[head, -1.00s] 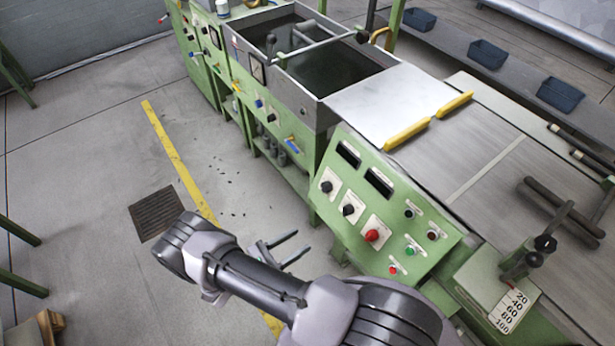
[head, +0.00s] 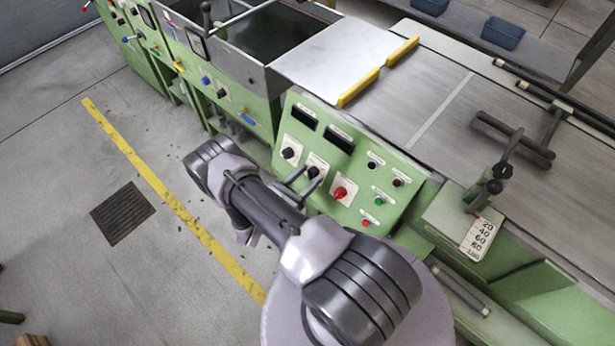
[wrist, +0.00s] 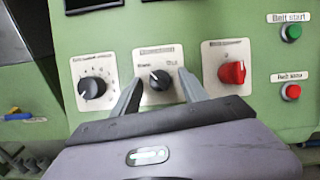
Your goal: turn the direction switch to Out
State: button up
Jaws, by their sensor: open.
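The middle black knob (wrist: 160,80) sits on a white plate with a blurred title and a word at its upper left and upper right; I take it as the direction switch. Its light mark seems to point to the upper left. It also shows in the head view (head: 313,172), partly beside my fingers. My gripper (wrist: 160,86) is open, with one finger left and one right of the knob. I cannot tell whether either finger touches it. In the head view my gripper (head: 301,178) is in front of the green panel.
A black dial (wrist: 92,88) is close to the left and a red knob (wrist: 233,72) close to the right. Green (wrist: 292,32) and red (wrist: 291,92) belt buttons are farther right. A blue-handled lever (wrist: 22,116) is at far left.

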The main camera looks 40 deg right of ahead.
grip_shut()
jog(key=shift+m+b, duration=0.3)
jog(key=shift+m, duration=0.1)
jog(key=m+g+b, duration=0.1)
jog(key=m, duration=0.2)
jog(key=shift+w+f+m+g+b, duration=0.1)
jog(key=shift+w+m+g+b, duration=0.05)
jog(key=shift+m+g+b, duration=0.25)
jog(key=m+g+y+b, duration=0.1)
jog(key=m+g, duration=0.1)
jog(key=m, duration=0.2)
jog(key=shift+w+m, duration=0.1)
jog(key=shift+m, duration=0.2)
jog(key=m, duration=0.1)
jog(key=m+y, duration=0.1)
jog(key=m, duration=0.1)
jog(key=m+g, duration=0.1)
jog(key=m, duration=0.1)
jog(key=shift+r+b, duration=0.3)
jog(key=shift+w+r+m+g+y, duration=0.1)
jog(key=shift+m+g+y, duration=0.3)
jog(key=shift+m, duration=0.7)
jog(key=shift+m+g+y, duration=0.1)
jog(key=shift+m+y, duration=0.5)
jog(key=shift+m, duration=0.8)
